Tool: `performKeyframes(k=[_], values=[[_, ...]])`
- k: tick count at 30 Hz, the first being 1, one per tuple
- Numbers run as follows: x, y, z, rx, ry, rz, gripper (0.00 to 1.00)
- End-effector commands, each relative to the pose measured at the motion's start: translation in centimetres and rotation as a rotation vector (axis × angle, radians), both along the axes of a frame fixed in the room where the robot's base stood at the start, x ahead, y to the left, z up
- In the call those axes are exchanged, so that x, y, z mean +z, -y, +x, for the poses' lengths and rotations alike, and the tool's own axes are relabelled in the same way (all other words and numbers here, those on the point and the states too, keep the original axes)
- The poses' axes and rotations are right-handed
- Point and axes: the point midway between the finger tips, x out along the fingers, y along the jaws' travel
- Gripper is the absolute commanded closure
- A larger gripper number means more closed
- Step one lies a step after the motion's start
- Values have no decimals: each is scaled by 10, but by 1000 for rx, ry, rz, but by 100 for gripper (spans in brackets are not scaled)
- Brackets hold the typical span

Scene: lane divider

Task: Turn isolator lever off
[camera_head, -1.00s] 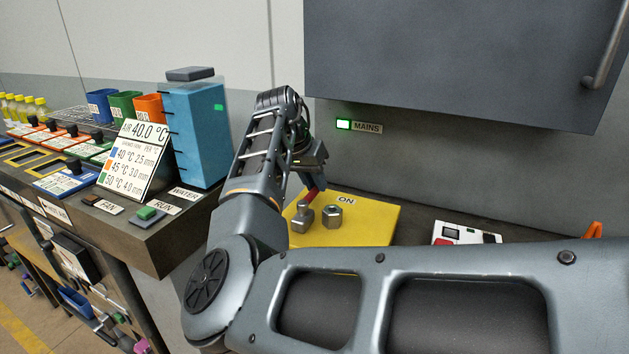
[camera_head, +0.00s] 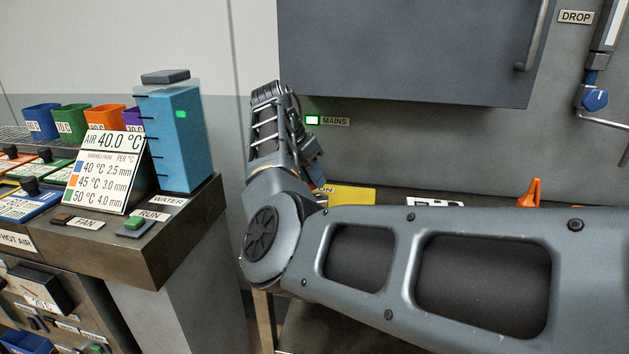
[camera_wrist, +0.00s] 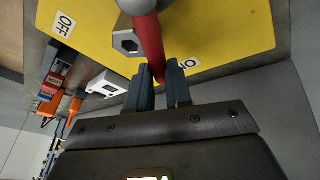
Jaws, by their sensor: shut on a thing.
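The red isolator lever (camera_wrist: 149,40) runs down from a grey pivot at the top of the wrist view. My gripper (camera_wrist: 159,75) is shut on the lever's free end, with a dark finger on either side. The lever crosses a yellow plate (camera_wrist: 225,38). The ON label (camera_wrist: 191,63) is close beside the gripped end, and the OFF label (camera_wrist: 64,24) is at the far left of the plate.
A white box (camera_wrist: 107,85) and an orange object (camera_wrist: 74,107) are near the plate. A grey cabinet (camera_head: 410,45) overhangs; a console with a blue water tank (camera_head: 172,140) stands left.

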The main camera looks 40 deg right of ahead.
Motion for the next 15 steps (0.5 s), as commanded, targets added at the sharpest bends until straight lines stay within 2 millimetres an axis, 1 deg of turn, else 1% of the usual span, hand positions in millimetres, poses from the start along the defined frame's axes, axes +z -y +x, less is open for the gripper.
performKeyframes(k=[9, 15], values=[[1, -1, -7, -148, 1, 2, 100], [1, -1, -10, -197, 1, 1, 100]])
